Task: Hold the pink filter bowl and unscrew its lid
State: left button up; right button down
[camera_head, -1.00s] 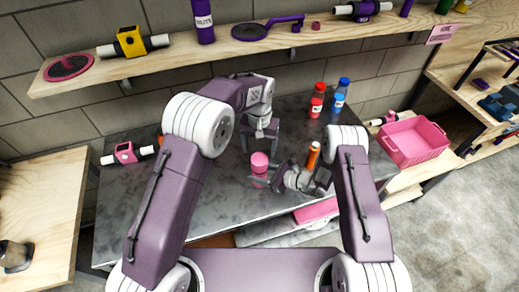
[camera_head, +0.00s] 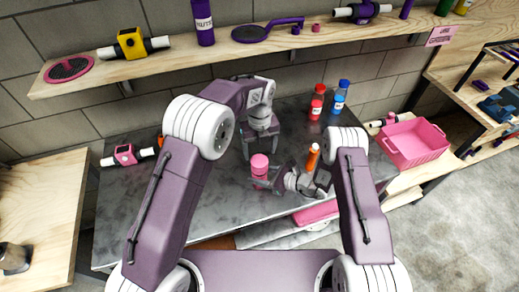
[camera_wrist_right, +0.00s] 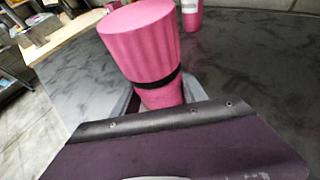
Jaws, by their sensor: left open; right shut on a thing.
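The pink filter bowl (camera_head: 259,174) stands upright over the dark worktop in the head view, with its wider pink lid (camera_head: 259,160) on top. In the right wrist view the ribbed lid (camera_wrist_right: 142,40) sits above a dark band, with the narrower bowl (camera_wrist_right: 160,97) below. My right gripper (camera_head: 262,181) is shut on the bowl from the right, below the lid. My left gripper (camera_head: 260,149) is open and empty. It points down above and behind the lid, apart from it as far as I can tell. The far side of the bowl is hidden.
An orange cylinder (camera_head: 313,156) stands close behind my right wrist. Red bottles (camera_head: 316,104) and blue bottles (camera_head: 340,98) stand at the back right. A pink filter housing (camera_head: 125,154) lies at the left. A pink crate (camera_head: 415,142) is beyond the right edge. A wooden shelf (camera_head: 215,61) runs behind.

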aim_at(259, 161)
pick_arm(q)
notch_tip(259, 161, down, 8)
jog(key=shift+f, duration=0.1)
dwell(0.4)
jog(key=shift+c, duration=0.3)
